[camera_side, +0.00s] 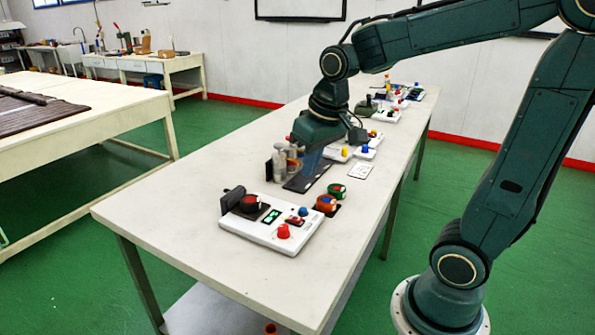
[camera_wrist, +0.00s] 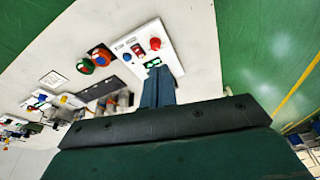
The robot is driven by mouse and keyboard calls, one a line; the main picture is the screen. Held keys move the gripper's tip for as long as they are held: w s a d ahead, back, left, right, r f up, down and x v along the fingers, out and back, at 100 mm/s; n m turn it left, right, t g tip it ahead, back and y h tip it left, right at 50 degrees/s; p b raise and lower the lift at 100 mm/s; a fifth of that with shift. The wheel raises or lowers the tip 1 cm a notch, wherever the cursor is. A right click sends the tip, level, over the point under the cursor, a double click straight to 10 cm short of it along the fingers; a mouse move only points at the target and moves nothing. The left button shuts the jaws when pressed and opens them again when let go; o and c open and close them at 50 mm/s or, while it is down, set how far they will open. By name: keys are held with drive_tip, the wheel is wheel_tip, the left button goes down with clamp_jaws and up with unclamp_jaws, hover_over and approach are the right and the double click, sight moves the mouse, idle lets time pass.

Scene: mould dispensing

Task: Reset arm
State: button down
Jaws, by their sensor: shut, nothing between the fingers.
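My gripper (camera_side: 312,168) hangs above the middle of the long white table (camera_side: 190,190), its dark green wrist bent down. Its fingers are shut and empty; in the wrist view the closed fingers (camera_wrist: 158,76) reach toward the white control box. That white box (camera_side: 258,238) stands near the front end of the table, with a red button, a blue knob and a small display; it also shows in the wrist view (camera_wrist: 180,48). Part of the box is hidden behind the fingers in the wrist view.
Grey cylinders (camera_side: 280,164) stand left of my gripper. A white card (camera_side: 361,172) lies to the right. More devices (camera_side: 388,114) line the table's far part. The table's left side is clear.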

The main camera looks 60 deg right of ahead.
drive_tip(key=s+a+r+n+t, duration=0.1)
drive_tip(key=s+a, duration=0.1)
drive_tip(key=s, duration=0.3)
drive_tip(key=s+a+r+n+t, duration=0.1)
drive_tip(key=s+a, duration=0.1)
drive_tip(key=s, duration=0.4)
drive_tip(key=shift+s+a+n+t, duration=0.3)
drive_tip(key=shift+a+n, duration=0.1)
